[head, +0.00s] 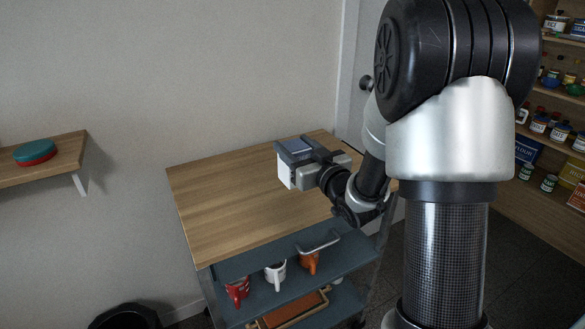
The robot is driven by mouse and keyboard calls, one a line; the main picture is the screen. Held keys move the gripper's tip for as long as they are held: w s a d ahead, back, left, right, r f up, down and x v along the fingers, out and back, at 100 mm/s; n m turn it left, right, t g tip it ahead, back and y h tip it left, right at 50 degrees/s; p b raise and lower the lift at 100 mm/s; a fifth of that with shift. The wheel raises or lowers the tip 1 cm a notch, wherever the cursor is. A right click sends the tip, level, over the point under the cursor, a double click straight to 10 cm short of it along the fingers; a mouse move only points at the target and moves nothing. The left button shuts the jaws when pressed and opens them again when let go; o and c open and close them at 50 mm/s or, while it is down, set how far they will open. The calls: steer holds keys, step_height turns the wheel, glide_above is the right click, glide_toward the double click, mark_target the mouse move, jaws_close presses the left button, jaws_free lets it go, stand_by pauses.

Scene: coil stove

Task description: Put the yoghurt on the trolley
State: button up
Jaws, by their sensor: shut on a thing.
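The trolley (222,207) stands against the wall in the middle of the head view, with a bare wooden top and blue-grey lower shelves. My gripper (299,161) is over the back right part of that top, reaching in from the right. It is shut on a small white block-like thing, which I take to be the yoghurt (285,173). Part of the yoghurt is hidden by the jaws. I cannot tell from this view whether its underside touches the wood or is a little above it.
A wall shelf (65,163) with a teal and red round thing (35,152) is at left. Stocked shelves (548,150) are at right.

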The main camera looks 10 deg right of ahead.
step_height(320, 180, down, 4)
steer(key=shift+f+b, duration=0.1)
steer(key=shift+b, duration=0.45)
steer(key=o, duration=1)
steer(key=shift+f, duration=0.1)
steer(key=shift+c, duration=0.2)
steer(key=o, duration=0.4)
